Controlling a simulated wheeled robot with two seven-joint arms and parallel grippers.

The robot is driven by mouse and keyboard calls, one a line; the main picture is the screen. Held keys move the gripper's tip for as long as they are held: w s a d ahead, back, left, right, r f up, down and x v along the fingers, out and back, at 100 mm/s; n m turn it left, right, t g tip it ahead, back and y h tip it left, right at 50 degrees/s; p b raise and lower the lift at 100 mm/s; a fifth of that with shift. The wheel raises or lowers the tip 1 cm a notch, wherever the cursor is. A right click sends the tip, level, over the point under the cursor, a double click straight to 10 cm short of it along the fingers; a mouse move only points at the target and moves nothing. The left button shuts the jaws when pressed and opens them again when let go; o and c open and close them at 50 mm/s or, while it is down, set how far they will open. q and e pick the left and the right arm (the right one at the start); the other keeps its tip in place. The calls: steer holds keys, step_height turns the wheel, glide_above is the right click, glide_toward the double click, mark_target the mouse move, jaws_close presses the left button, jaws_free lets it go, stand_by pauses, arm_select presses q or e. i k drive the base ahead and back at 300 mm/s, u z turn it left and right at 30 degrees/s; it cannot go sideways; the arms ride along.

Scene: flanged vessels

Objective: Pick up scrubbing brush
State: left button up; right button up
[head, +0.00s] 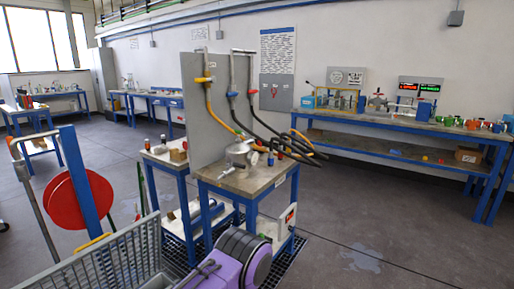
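I cannot make out a scrubbing brush for certain anywhere in the head view. Small items stand on a blue-legged bench (232,186) in the middle, split by a grey upright panel (203,110). A grey metal flanged vessel (239,153) sits on its near side, with small red and blue items beside it. On the left side of the panel are a brown block (178,155) and small bottles, too small to name surely. Neither of my grippers is in view.
A grey basket (122,252) and a purple machine (226,266) stand close in front. A red reel (88,200) is at the left. A long blue bench (420,135) with several items lines the right wall. The floor (390,225) at right is open, with a wet-looking patch.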

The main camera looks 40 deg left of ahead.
mark_target(259, 143)
steer(key=i, duration=2.95)
steer(key=u, duration=2.55)
